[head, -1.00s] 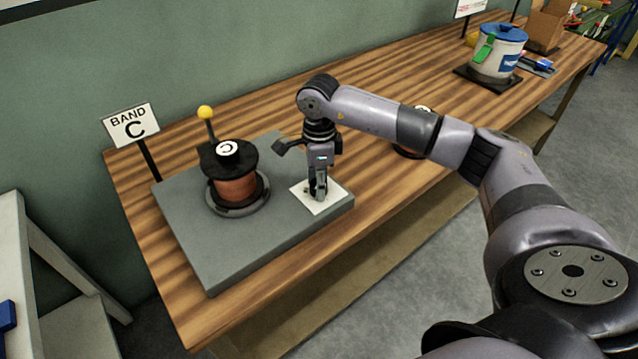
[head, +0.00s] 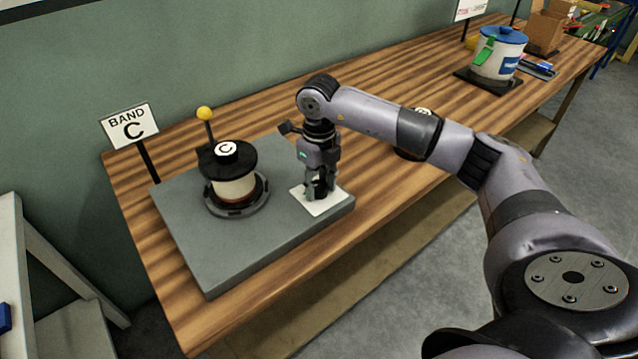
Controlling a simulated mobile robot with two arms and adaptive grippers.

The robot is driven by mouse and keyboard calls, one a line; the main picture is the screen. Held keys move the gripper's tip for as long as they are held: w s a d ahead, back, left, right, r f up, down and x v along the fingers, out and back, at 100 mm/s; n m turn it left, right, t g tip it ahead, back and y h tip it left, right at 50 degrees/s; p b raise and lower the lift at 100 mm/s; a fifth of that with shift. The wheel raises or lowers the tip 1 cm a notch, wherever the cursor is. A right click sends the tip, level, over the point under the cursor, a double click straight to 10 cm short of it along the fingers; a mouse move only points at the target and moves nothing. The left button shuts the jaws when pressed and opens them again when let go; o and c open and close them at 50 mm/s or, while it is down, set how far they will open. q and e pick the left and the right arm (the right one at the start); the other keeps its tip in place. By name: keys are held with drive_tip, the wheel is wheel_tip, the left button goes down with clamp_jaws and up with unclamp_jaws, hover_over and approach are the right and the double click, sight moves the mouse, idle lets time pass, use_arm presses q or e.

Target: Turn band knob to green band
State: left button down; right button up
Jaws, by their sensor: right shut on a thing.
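The right gripper (head: 318,193) points straight down and is shut on the band knob, which its fingers mostly hide. The knob sits on a white square plate (head: 327,206) at the right front corner of the grey board; the band markings cannot be read. On the same board, left of the gripper, stands a spool with a black top (head: 228,158) and a white C label. Its visible winding (head: 235,189) is cream white, with a thin reddish strip low down. My left gripper is not in view.
The grey board (head: 235,255) lies on the striped wooden bench. A BAND C sign (head: 131,126) and a yellow-ball lever (head: 204,114) stand behind it. A white pot with blue lid (head: 498,56) and a cardboard box (head: 548,27) are far right.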

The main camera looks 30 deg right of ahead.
sight(319, 185)
drive_tip(key=shift+m, duration=1.1)
drive_tip(key=o, duration=1.1)
drive_tip(key=shift+o, duration=0.2)
drive_tip(key=shift+r, duration=0.1)
wheel_tip(319, 185, up, 12)
